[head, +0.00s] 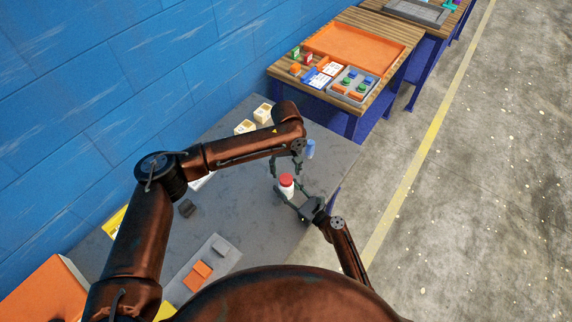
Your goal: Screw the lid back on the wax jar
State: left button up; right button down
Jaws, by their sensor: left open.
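The wax jar (287,192) is a small white jar standing upright on the grey table, near its right side. The red lid (286,180) sits on top of it; whether it is threaded on cannot be made out. My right gripper (288,194) reaches in from the lower right, with its dark fingers on either side of the jar's body, and appears shut on it. My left gripper (297,168) points down, open and empty, just behind and to the right of the lid in the picture. It looks apart from the lid.
A blue cylinder (310,149) stands close behind my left gripper. White boxes (262,113) stand by the blue wall. A grey tray (222,262) with orange blocks (197,275) and a dark block (187,208) lie left. The grey table (245,215) is clear left of the jar.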

aim_at(286, 178)
pick_arm(q)
jog(key=shift+f, duration=2.25)
jog(key=shift+c, duration=0.6)
